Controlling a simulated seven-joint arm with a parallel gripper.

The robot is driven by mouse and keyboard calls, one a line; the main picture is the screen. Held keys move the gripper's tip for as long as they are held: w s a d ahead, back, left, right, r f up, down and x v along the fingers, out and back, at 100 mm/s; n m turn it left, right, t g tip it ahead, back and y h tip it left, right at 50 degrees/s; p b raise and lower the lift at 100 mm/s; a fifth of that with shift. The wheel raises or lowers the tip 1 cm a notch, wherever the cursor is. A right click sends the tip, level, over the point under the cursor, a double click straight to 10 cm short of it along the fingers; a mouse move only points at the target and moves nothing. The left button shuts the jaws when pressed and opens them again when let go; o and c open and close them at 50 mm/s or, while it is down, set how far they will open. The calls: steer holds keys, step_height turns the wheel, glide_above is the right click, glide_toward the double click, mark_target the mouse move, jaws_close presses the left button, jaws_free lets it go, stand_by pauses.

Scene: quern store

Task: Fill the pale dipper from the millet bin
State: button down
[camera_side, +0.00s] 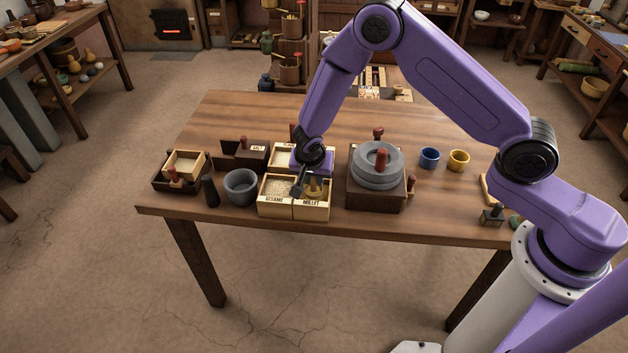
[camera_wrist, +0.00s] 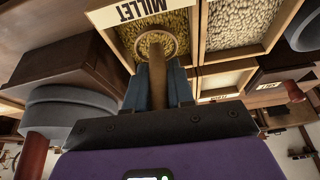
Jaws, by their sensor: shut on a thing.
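The millet bin (camera_side: 311,211) is a pale wooden compartment labelled MILLET at the front of the table. In the wrist view the bin's labelled wall (camera_wrist: 140,10) is at the top, with yellowish grain behind it. My gripper (camera_side: 299,189) is low over the bins, pointing down. In the wrist view my gripper (camera_wrist: 158,88) is shut on the handle of a tan dipper (camera_wrist: 157,75). The dipper's round rim lies over or in the millet. Inside the rim is a grain-like colour; I cannot tell how full it is.
The sesame bin (camera_side: 274,207) adjoins the millet bin on the left. A grey bowl (camera_side: 240,188) and a dark cylinder (camera_side: 210,191) stand further left. The stone quern (camera_side: 376,168) stands close on the right. Blue (camera_side: 429,158) and yellow (camera_side: 458,160) cups are beyond it.

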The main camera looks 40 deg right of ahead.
steer(key=shift+r, duration=2.95)
